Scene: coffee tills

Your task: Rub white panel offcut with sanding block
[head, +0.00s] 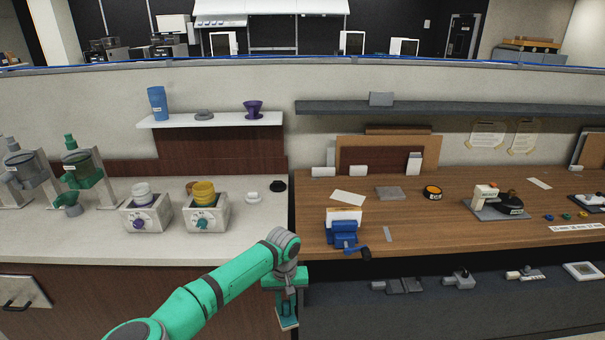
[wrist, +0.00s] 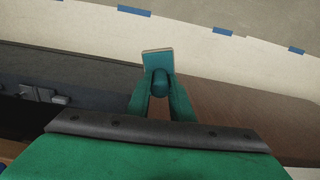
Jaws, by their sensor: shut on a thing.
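A white panel offcut (head: 344,214) stands upright in a blue vise (head: 342,233) near the front edge of the wooden counter. A flat white piece (head: 348,197) lies just behind it; I cannot tell whether it is also an offcut. My gripper (head: 286,300) hangs low in front of the counters, left of and below the vise, apart from the panel. In the wrist view my gripper (wrist: 159,98) is shut on the round knob of a teal sanding block (wrist: 158,58) with a pale edge. The block's rubbing face is hidden.
A grey square pad (head: 390,193) and a black and orange round item (head: 432,191) lie right of the vise. Two grinders with purple and teal knobs (head: 147,215) (head: 206,213) stand on the pale counter. A dark lower shelf (head: 430,307) runs under the wooden counter.

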